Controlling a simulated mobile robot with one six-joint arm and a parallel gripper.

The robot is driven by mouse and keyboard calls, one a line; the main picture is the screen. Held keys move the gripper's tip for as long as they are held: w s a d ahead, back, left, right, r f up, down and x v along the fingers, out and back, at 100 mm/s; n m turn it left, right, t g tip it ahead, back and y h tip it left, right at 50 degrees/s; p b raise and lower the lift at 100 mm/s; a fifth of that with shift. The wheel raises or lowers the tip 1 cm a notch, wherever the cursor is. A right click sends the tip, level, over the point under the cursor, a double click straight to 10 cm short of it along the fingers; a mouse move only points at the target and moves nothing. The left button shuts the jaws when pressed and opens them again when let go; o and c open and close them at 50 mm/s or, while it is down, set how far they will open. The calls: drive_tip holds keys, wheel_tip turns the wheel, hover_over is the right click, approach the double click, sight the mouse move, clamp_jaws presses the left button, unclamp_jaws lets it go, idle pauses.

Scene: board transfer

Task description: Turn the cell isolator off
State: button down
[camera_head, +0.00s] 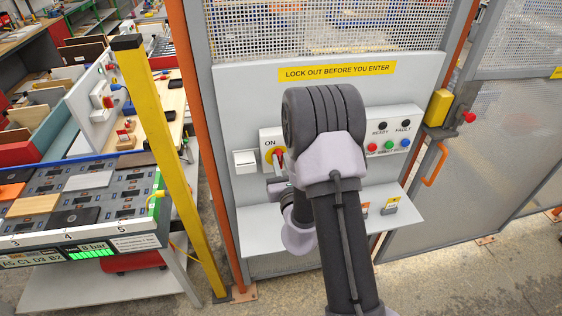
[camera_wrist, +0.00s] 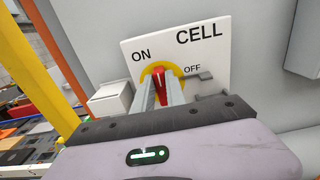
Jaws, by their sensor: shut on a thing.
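The cell isolator is a red handle (camera_wrist: 161,84) on a yellow round plate (camera_wrist: 149,73), set on a white panel (camera_wrist: 168,45) marked CELL. ON is printed to the upper left of the handle and OFF to its right. My gripper (camera_wrist: 162,90) is shut on the red handle, one grey finger on each side. The fingers hide the handle's lower part, and I cannot tell its exact angle. In the head view, the handle (camera_head: 279,155) shows only as a bit of red beside ON; my arm covers most of the panel.
A white box (camera_head: 245,161) is left of the panel. A shelf (camera_head: 257,233) juts out below. A yellow post (camera_head: 152,130) and a board bench (camera_head: 80,200) stand left. Indicator lights and buttons (camera_head: 388,146) are right.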

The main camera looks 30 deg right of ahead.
drive_tip(key=shift+d+r+m, duration=0.1)
drive_tip(key=shift+m, duration=0.3)
drive_tip(key=shift+d+m+p, duration=0.1)
drive_tip(key=shift+m+p, duration=0.6)
drive_tip(key=shift+m, duration=0.3)
drive_tip(key=shift+s+d+f+m+p, duration=0.15)
drive_tip(key=shift+m+p, duration=0.9)
drive_tip(key=shift+m, duration=1.45)
drive_tip(key=shift+w+d+f+m+p, duration=0.1)
drive_tip(key=shift+d+f+m+p, duration=0.2)
drive_tip(key=shift+m+p, duration=1.5)
drive_tip(key=shift+s+d+f+m+p, duration=0.1)
drive_tip(key=shift+d+f+m+p, duration=0.15)
drive_tip(key=shift+m, duration=2.95)
drive_tip(key=shift+a, duration=0.1)
drive_tip(key=c, duration=1.4)
unclamp_jaws()
drive_tip(key=shift+f, duration=0.1)
drive_tip(key=shift+o, duration=0.2)
